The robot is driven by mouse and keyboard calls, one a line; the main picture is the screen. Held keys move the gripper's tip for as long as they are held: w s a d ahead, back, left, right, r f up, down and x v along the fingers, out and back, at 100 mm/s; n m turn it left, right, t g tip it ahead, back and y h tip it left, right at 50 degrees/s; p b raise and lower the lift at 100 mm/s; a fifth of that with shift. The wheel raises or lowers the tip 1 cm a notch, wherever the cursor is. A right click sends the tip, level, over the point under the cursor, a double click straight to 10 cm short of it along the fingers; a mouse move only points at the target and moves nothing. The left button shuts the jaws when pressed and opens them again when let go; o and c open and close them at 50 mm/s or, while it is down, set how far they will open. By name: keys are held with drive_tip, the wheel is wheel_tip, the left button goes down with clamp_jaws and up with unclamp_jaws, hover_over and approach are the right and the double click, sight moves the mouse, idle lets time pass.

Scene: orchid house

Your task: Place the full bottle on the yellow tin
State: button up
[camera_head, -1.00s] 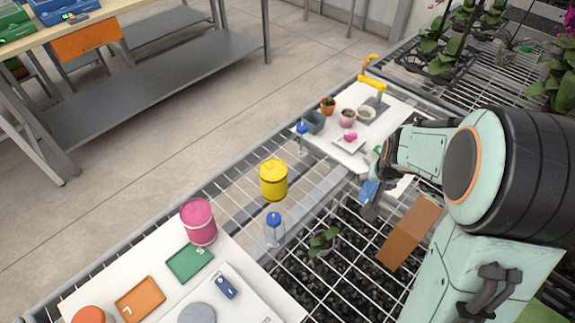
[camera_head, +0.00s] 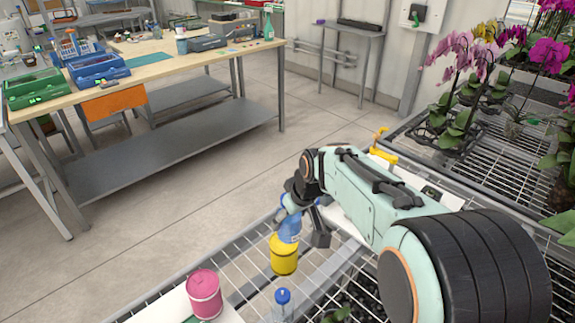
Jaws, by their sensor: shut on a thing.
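My gripper (camera_head: 302,228) is shut on a blue-filled bottle (camera_head: 289,230), which leans a little in the picture. The bottle's lower end overlaps the top of the yellow tin (camera_head: 284,258); I cannot tell whether they touch. The tin stands on the wire-mesh bench. A second bottle with a blue cap (camera_head: 283,297), clear and pale, stands nearer to me, cut off by the lower edge of the view. My gripper and arm hide part of the held bottle and the bench behind.
A pink tin (camera_head: 204,294) stands left of the yellow tin on a white board. A yellow-handled tool (camera_head: 384,150) lies beyond my arm. Potted orchids (camera_head: 465,115) fill the right side. A wooden workbench (camera_head: 165,62) stands across the floor.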

drive_tip(key=w+f, duration=0.2)
drive_tip(key=f, duration=0.1)
drive_tip(key=w+a+f, duration=0.1)
drive_tip(key=w+f, duration=0.2)
drive_tip(key=shift+w+a, duration=0.2)
drive_tip(key=shift+w+f, duration=0.15)
drive_tip(key=shift+f, duration=0.75)
drive_tip(key=shift+w+f, duration=0.1)
drive_tip(key=shift+f, duration=0.75)
drive_tip(key=o, duration=1.2)
drive_tip(key=shift+f, duration=0.15)
drive_tip(key=shift+o, duration=0.2)
